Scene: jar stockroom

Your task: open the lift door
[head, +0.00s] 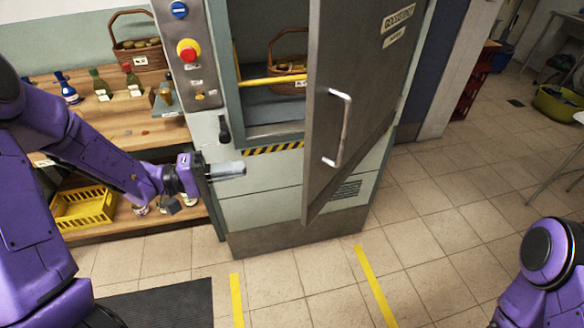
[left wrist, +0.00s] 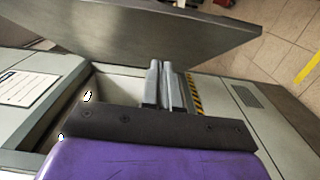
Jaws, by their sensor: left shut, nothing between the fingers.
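The lift door (head: 362,85) is a dark grey panel with a pale bar handle (head: 345,128). It stands swung open toward the right, leaving the lift compartment (head: 265,103) exposed. In the left wrist view the door (left wrist: 130,28) shows as a wide slab across the top. My left gripper (head: 240,168) is shut and empty, in front of the lift's front below the opening, left of the door and apart from its handle. Its closed fingers (left wrist: 165,68) point toward the door in the wrist view. My right gripper is out of view.
A control panel with a red button (head: 187,50) is left of the opening. A yellow bar (head: 272,81) crosses the compartment, with a basket (head: 288,72) behind it. Wooden shelves (head: 125,115) hold bottles at left. Tiled floor (head: 440,225) is clear at right.

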